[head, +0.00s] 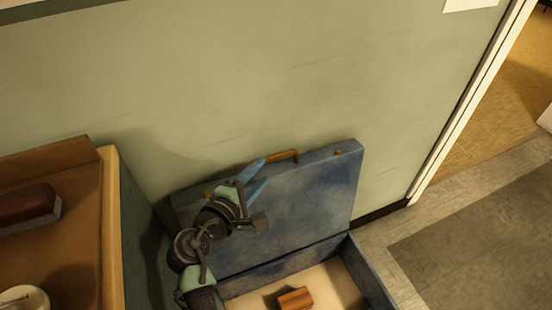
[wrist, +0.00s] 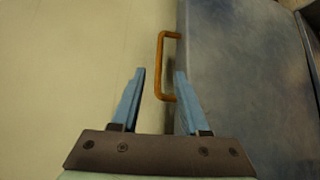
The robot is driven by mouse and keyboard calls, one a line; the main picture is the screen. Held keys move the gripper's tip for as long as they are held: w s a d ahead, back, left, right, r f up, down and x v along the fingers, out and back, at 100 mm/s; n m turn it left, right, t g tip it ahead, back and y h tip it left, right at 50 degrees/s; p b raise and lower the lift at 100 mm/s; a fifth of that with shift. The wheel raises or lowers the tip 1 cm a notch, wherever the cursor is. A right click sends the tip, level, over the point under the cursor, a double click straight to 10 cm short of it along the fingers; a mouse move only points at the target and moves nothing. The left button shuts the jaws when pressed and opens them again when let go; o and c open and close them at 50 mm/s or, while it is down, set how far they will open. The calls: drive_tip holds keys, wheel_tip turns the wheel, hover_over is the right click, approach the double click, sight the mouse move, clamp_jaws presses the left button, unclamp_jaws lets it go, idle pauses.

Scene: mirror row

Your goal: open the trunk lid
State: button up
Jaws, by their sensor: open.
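The blue trunk lid (head: 310,205) stands raised, nearly upright, near the green wall. Its brass-coloured handle (head: 284,157) is on the lid's top edge; it also shows in the wrist view (wrist: 162,68). The trunk (head: 368,268) below is open, with a pale inside and a small wooden block (head: 295,298) in it. My gripper (head: 257,176) is at the lid's top edge, just left of the handle. In the wrist view my gripper (wrist: 158,75) is open, with the handle's near end between or just beyond its blue fingertips. I cannot tell whether a finger touches the lid.
A wooden cabinet top (head: 75,240) at the left holds a dark brush-like object (head: 27,205) and a white round dish (head: 25,298). The green wall (head: 250,70) is close behind the lid. A doorway with a white frame (head: 470,105) and open floor lie at the right.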

sight(275, 157)
drive_tip(key=b+x, duration=0.2)
drive_tip(key=x, duration=0.6)
drive_tip(key=shift+w+d, duration=0.1)
drive_tip(key=shift+w, duration=0.2)
clamp_jaws()
idle(1.0)
